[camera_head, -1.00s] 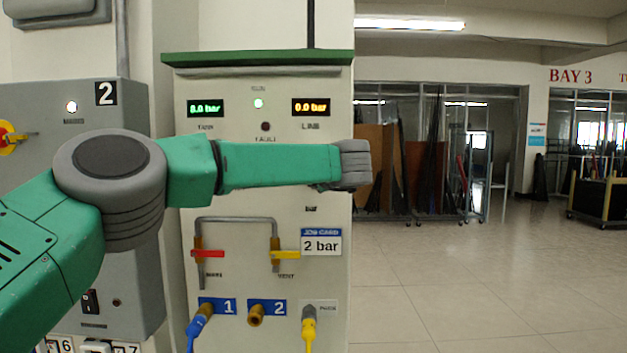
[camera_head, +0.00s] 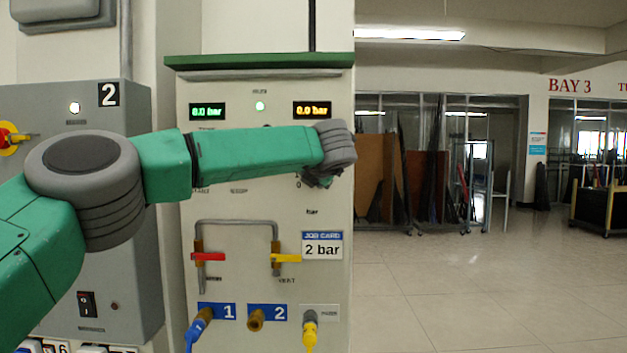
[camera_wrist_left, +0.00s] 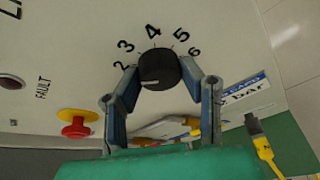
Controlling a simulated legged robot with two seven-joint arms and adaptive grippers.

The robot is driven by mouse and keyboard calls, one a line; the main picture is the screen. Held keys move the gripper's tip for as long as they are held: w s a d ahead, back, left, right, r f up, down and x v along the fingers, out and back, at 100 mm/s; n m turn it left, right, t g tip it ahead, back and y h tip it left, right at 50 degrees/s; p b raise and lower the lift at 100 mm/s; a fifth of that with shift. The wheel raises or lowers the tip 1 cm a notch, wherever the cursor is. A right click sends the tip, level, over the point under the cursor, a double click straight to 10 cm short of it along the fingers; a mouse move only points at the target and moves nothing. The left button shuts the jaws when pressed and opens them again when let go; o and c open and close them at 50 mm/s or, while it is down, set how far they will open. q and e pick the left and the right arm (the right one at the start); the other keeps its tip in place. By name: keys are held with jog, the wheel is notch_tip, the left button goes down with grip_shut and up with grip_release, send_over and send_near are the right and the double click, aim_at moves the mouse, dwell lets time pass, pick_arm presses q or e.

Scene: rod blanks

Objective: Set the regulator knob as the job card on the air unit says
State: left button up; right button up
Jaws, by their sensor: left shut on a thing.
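The black regulator knob (camera_wrist_left: 159,69) shows in the left wrist view, with printed numbers from 2 to 6 around its top. A pale mark on it points to the lower left; the numbers there are hidden by a finger. My left gripper (camera_wrist_left: 161,72) has one finger on each side of the knob and is shut on it. In the head view my arm hides the knob. The job card (camera_head: 322,244) on the air unit (camera_head: 330,320) reads "2 bar". The line display (camera_head: 312,110) reads 0.0 bar. My right gripper is not in view.
The tank display (camera_head: 208,111) reads 8.0 bar. Below are a red-handled valve (camera_head: 208,257), a yellow-handled valve (camera_head: 286,258), and blue (camera_head: 198,328) and yellow (camera_head: 310,337) hose connections. A red button (camera_wrist_left: 76,130) is near my gripper. Open floor lies to the right.

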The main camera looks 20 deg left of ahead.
pick_arm(q)
jog(key=shift+d+f, duration=0.1)
jog(key=shift+f, duration=0.3)
jog(key=o, duration=1.1)
jog(key=shift+o, duration=0.2)
jog(key=shift+w, duration=0.15)
jog(key=shift+r, duration=0.15)
jog(key=v, duration=1.1)
jog(key=shift+s+d, duration=0.2)
jog(key=shift+s, duration=0.1)
jog(key=shift+r, duration=0.1)
